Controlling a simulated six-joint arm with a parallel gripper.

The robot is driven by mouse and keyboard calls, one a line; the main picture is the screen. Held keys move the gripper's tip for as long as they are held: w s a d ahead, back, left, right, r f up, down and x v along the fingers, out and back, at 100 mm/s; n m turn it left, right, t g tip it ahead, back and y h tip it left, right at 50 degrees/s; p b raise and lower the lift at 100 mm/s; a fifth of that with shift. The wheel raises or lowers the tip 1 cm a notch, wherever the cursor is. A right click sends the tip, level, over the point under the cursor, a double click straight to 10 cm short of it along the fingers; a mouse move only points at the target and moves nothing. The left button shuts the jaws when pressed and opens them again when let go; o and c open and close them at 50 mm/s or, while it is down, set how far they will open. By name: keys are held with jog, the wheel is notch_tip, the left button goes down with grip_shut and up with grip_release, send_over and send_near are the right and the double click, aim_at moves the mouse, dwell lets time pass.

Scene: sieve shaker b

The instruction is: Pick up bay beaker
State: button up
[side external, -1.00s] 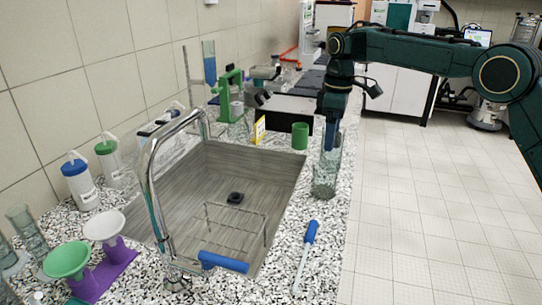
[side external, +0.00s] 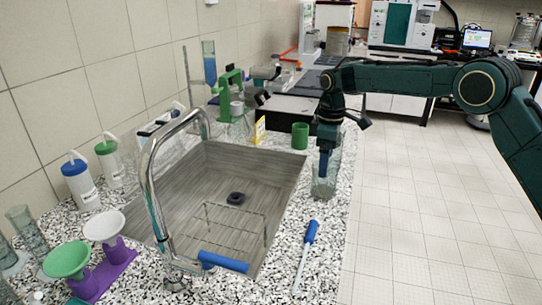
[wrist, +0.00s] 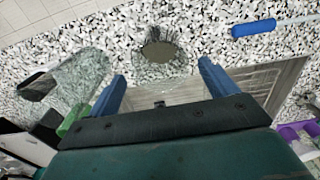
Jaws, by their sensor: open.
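A clear glass beaker (side external: 323,186) stands upright on the speckled counter, right of the sink, in the side view. My gripper (side external: 325,174) points straight down at it, with its blue fingers overlapping the beaker's upper part. In the wrist view my gripper (wrist: 162,72) is open, one blue finger on each side of the beaker (wrist: 162,68). The beaker's round base shows just beyond the fingertips. I cannot tell whether either finger touches the glass.
A green cup (side external: 300,136) stands behind the beaker. A blue-handled tool (side external: 310,232) lies in front of it. The sink (side external: 180,200), with a tall tap (side external: 150,185), is to the left. The counter's right edge is close to the beaker.

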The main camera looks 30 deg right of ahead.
aim_at(324, 180)
jog(key=shift+f, duration=1.05)
jog(key=shift+f, duration=0.1)
jog(key=shift+f, duration=2.5)
jog(key=shift+c, duration=0.5)
jog(key=c, duration=1)
